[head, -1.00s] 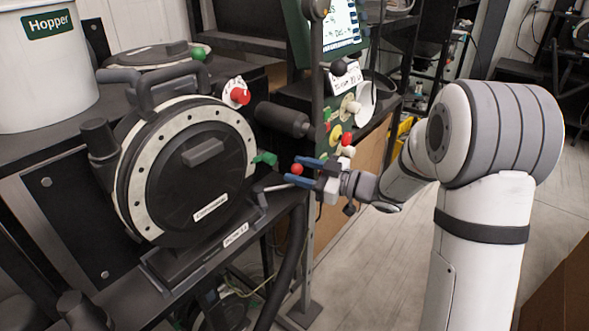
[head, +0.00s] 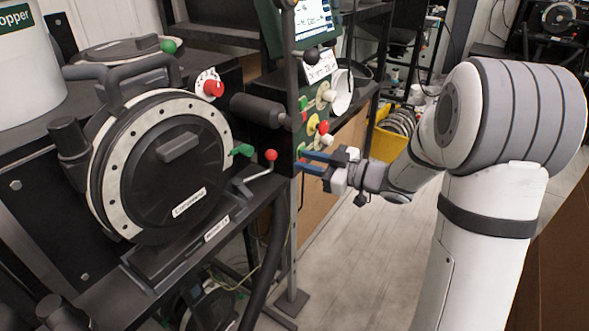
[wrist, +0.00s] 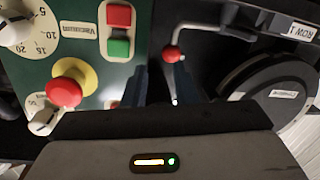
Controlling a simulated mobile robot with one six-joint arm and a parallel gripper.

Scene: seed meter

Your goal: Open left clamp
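A round black seed meter (head: 172,210) with a pale bolted ring faces me in the head view. A bent metal lever with a red ball (head: 270,155) stands at its lower right; its ball also shows in the wrist view (wrist: 171,54). A black upright cylinder (head: 70,140) sits at the meter's left edge. I cannot tell which part is the left clamp. My gripper (head: 303,161) is open and empty, its blue fingers pointing left, a small gap right of the red ball. In the wrist view the ball appears near the right finger of my gripper (wrist: 162,76).
A green panel (wrist: 85,20) with dials, a red mushroom button (wrist: 64,91) and red and green switches lies close to my fingers. A yellow bin (head: 388,142) is behind. Open floor lies below my gripper.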

